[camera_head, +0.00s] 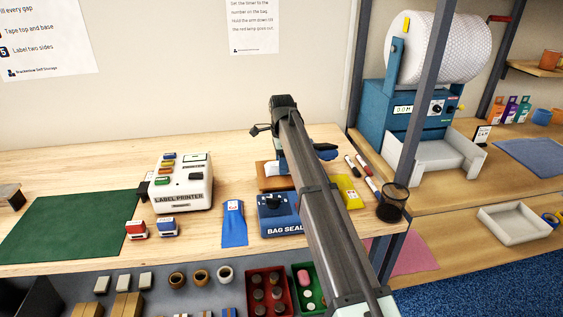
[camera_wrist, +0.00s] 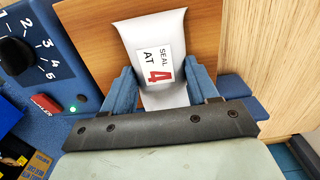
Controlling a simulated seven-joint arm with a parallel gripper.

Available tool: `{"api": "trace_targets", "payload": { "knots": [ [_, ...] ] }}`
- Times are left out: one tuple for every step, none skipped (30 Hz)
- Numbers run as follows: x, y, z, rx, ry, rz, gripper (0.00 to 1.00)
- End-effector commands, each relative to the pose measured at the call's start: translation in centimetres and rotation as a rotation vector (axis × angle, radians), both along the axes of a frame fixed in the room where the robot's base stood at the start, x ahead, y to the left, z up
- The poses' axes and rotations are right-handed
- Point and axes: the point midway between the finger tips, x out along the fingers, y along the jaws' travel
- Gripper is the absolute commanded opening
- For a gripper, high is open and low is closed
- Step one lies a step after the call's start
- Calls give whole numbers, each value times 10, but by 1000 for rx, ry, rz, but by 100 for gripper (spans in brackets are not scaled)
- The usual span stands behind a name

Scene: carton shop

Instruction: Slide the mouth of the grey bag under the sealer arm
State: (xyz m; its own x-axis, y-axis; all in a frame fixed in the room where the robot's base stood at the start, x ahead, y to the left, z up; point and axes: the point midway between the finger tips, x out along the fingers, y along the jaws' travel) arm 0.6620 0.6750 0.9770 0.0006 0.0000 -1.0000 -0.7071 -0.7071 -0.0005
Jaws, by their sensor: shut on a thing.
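The grey bag (camera_wrist: 150,40) looks pale in the wrist view and carries a label reading SEAL AT 4. It lies over a brown board, its far end pointing away from my gripper. My gripper (camera_wrist: 163,88) has its blue fingers shut on the bag from both sides. The blue bag sealer (camera_wrist: 75,75), with its numbered dial, red switch and lit green lamp, is left of the bag. In the head view the sealer (camera_head: 278,217) stands near the bench's front, partly behind my arm. My arm hides the bag there. I cannot clearly make out the sealer arm.
A blue bag (camera_head: 234,226) lies left of the sealer, a yellow bag (camera_head: 350,193) to its right. A label printer (camera_head: 182,188) and stamps stand further left. Markers and a black mesh cup (camera_head: 392,203) are near the right post. The green mat (camera_head: 70,226) is clear.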

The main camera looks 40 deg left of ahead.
Motion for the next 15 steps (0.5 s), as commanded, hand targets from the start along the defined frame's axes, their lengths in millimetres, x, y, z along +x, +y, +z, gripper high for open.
{"api": "trace_targets", "payload": {
  "knots": [
    [0,0,0,0,0,0,27],
    [0,0,0,0,0,0,27],
    [0,0,0,0,0,0,27],
    [0,0,0,0,0,0,27],
    [0,0,0,0,0,0,61],
    [0,0,0,0,0,0,64],
    [0,0,0,0,0,0,67],
    [0,0,0,0,0,0,70],
    [0,0,0,0,0,0,74],
    [0,0,0,0,0,0,77],
    [0,0,0,0,0,0,80],
    [0,0,0,0,0,0,84],
    [0,0,0,0,0,0,87],
    [0,0,0,0,0,0,89],
    [0,0,0,0,0,0,89]
  ]
}}
